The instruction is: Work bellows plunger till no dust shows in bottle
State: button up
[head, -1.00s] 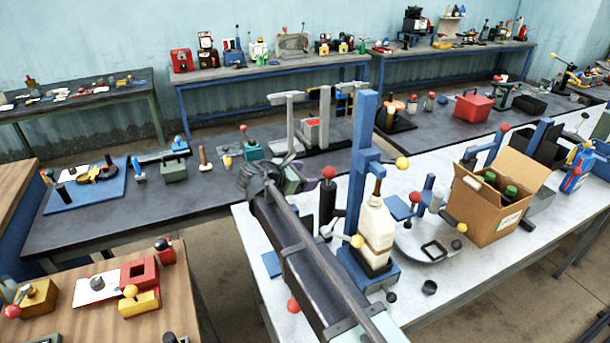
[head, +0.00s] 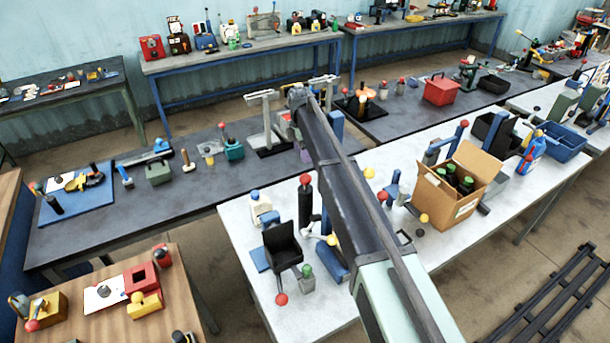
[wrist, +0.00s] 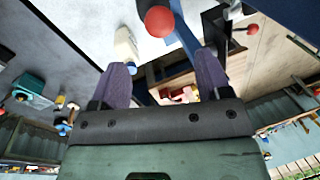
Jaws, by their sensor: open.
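My gripper (wrist: 163,68) is open in the wrist view, with its two purple fingers apart and nothing between them. A red ball knob (wrist: 159,21) shows ahead of the fingertips, apart from them. In the head view a red knob (head: 305,179) tops a black upright cylinder (head: 305,208), which looks like the bellows plunger. My gripper's end is above it, partly hidden by my arm. A white bottle with a blue cap (head: 260,207) stands left of the cylinder; a pale bottle also shows in the wrist view (wrist: 125,47). I cannot tell whether dust is in it.
A black open holder (head: 282,240) and a green-topped bottle (head: 307,277) stand at the white table's (head: 240,230) front. A cardboard box (head: 452,196) with bottles stands to the right. My arm hides the table's middle.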

aim_at(305, 174)
jog(key=f+b, duration=0.3)
jog(key=s+f+b, duration=0.1)
jog(key=f+b, duration=0.1)
jog(key=f, duration=0.1)
jog(key=f+b, duration=0.3)
jog(key=shift+s+d+f+b, duration=0.3)
jog(key=shift+d+f, duration=0.05)
jog(key=shift+r, duration=0.15)
jog(key=shift+c, duration=0.3)
jog(key=c, duration=1.2)
notch_tip(305, 174, up, 6)
jog(key=p, duration=0.6)
jog(key=shift+w+f, duration=0.1)
jog(key=shift+f, duration=0.25)
jog(key=o, duration=1.3)
jog(key=shift+c, duration=0.2)
